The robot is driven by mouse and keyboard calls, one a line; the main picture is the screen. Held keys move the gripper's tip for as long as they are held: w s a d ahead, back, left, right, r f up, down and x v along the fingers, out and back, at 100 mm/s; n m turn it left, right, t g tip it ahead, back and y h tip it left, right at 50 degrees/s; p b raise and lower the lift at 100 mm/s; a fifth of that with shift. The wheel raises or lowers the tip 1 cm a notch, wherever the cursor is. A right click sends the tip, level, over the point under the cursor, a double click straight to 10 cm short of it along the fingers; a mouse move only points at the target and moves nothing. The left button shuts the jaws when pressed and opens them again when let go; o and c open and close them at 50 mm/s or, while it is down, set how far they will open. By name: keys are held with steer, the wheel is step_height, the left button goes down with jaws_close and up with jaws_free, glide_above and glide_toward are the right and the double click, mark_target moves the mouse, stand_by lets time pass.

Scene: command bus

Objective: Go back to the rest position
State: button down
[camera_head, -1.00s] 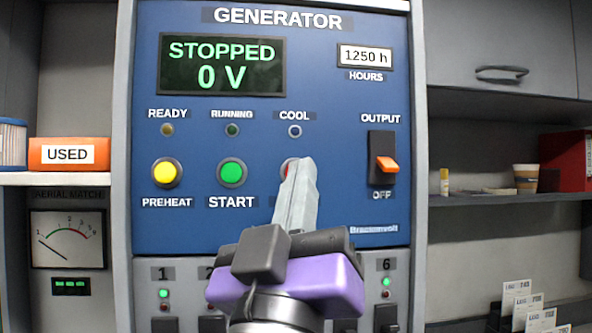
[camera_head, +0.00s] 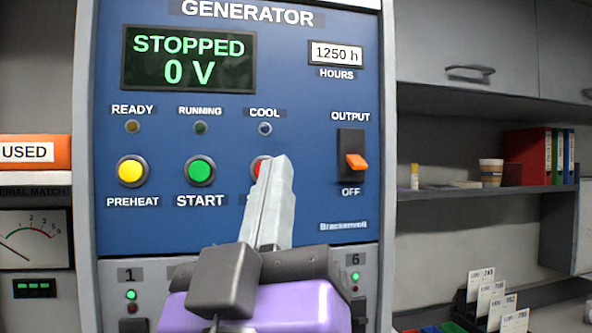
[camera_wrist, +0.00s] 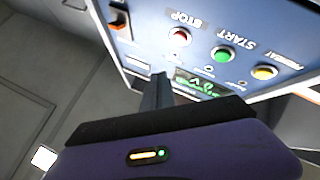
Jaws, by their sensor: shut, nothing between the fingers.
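My gripper (camera_head: 278,165) is shut and empty, its pale fingers together and pointing up at the generator panel (camera_head: 230,225) in the head view. The fingertips overlap the red button (camera_head: 259,168) and hide most of it and its label. In the wrist view, the gripper (camera_wrist: 160,77) shows dark fingers below the panel, apart from the red STOP button (camera_wrist: 180,36). The generator display (camera_head: 188,60) reads STOPPED, 0 V. The orange output switch (camera_head: 356,163) is by the OFF label.
The yellow preheat button (camera_head: 132,171) and green start button (camera_head: 201,171) are left of my fingers. A row of numbered switches lies below the panel, partly hidden by my wrist. A shelf (camera_head: 450,193) with a cup and binders is at right. An orange USED box (camera_head: 36,152) is at left.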

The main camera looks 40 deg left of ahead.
stand_by(0.3)
steer(key=s+d+f+m+g+h, duration=0.1)
steer(key=d+f, duration=0.6)
steer(key=f, duration=0.5)
steer(key=d+f+m+g+h, duration=0.1)
steer(key=d+f+h, duration=0.1)
steer(key=d+f, duration=0.75)
steer(key=s+d+f+m+g+h, duration=0.1)
steer(key=d+f, duration=0.5)
steer(key=f, duration=0.7)
steer(key=s+d+f+m+g+h, duration=0.4)
steer(key=s+d+f+m+h, duration=0.3)
steer(key=s+d+f, duration=0.9)
steer(key=s+d+h, duration=0.2)
steer(key=s+h, duration=0.1)
steer(key=shift+d+f+g, duration=0.35)
steer(key=shift+f+g, duration=0.05)
